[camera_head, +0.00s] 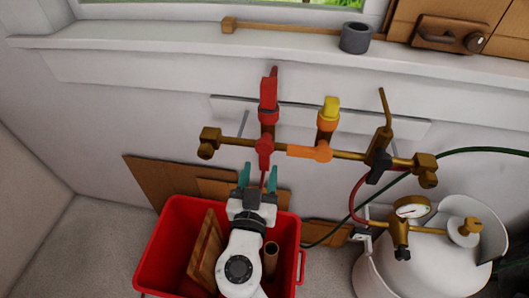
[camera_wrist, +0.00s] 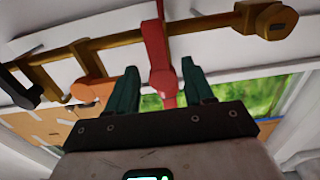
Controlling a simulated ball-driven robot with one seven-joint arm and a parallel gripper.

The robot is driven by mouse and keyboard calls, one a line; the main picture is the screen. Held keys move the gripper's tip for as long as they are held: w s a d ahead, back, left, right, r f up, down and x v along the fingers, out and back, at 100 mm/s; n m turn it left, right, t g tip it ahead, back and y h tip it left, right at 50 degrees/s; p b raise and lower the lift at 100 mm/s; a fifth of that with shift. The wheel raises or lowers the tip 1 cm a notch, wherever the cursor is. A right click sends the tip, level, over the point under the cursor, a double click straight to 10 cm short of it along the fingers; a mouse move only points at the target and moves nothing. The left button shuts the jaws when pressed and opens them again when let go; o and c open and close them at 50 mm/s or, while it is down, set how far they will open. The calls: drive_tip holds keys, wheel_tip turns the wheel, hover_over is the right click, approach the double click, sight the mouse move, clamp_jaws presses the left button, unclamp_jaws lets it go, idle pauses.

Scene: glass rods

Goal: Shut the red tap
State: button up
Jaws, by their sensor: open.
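The red tap (camera_head: 264,148) sits on the brass pipe, left of the orange tap, with a red upright outlet (camera_head: 268,98) above it. Its red lever (camera_wrist: 161,75) points away from the pipe, across it, in the wrist view. My gripper (camera_head: 259,176) is just below the tap in the head view, its teal fingers spread. In the wrist view my gripper (camera_wrist: 159,68) has one finger on each side of the red lever, with gaps showing.
The orange tap (camera_head: 310,152) and a black-handled tap (camera_head: 379,167) share the brass pipe (camera_head: 346,154) to the right. A red bin (camera_head: 176,225) stands below my arm. A white gas cylinder (camera_head: 450,262) with a gauge stands at lower right.

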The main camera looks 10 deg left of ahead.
sight(264, 159)
drive_tip(key=w, duration=0.5)
drive_tip(key=shift+w+d+p, duration=0.2)
drive_tip(key=shift+w+p, duration=0.1)
drive_tip(key=shift+w, duration=0.05)
clamp_jaws()
idle(0.3)
